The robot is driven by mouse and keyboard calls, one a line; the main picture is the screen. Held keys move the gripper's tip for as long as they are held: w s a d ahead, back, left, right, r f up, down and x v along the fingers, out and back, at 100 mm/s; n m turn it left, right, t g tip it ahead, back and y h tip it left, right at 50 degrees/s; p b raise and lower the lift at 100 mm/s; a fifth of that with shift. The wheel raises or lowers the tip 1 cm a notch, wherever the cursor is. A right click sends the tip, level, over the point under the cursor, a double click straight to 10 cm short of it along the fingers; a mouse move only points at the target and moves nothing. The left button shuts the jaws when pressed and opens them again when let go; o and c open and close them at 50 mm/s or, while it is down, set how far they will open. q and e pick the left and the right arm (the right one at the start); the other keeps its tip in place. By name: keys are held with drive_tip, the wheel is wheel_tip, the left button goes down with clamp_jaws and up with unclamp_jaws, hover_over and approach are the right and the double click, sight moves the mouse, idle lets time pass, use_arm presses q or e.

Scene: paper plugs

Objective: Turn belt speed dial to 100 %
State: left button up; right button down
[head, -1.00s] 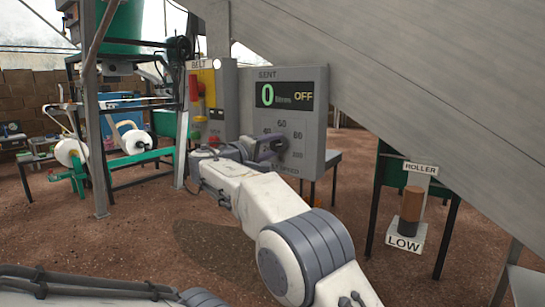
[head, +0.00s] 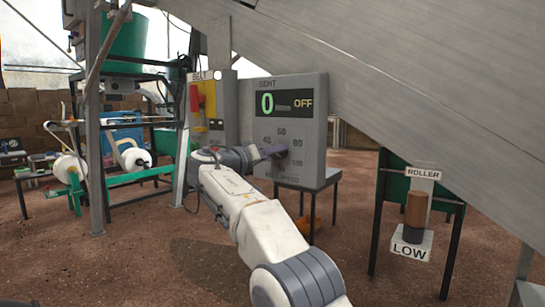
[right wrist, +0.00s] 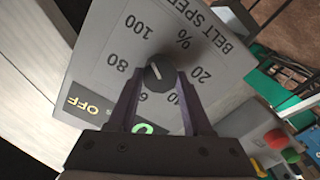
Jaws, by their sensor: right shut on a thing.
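The grey belt speed panel (head: 312,130) stands at the centre of the head view, with a display (head: 284,103) reading 0 and OFF. Its printed scale runs up to 100. In the right wrist view the round black dial (right wrist: 158,75) sits between the two purple fingers of my right gripper (right wrist: 161,82), which is shut on it. A pale line marks the dial's face; the exact value it points at is hard to tell. In the head view my right gripper (head: 276,151) reaches the panel and mostly hides the dial. My left gripper is out of view.
A yellow panel (head: 203,100) with a red part stands left of the speed panel. A roller control (head: 413,215) labelled LOW is at the right. The grey sloping chute (head: 400,80) crosses the upper right. Brown floor (head: 120,265) is open at the front left.

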drive_tip(key=shift+a, duration=0.1)
idle(0.5)
drive_tip(key=shift+c, duration=1.6)
unclamp_jaws()
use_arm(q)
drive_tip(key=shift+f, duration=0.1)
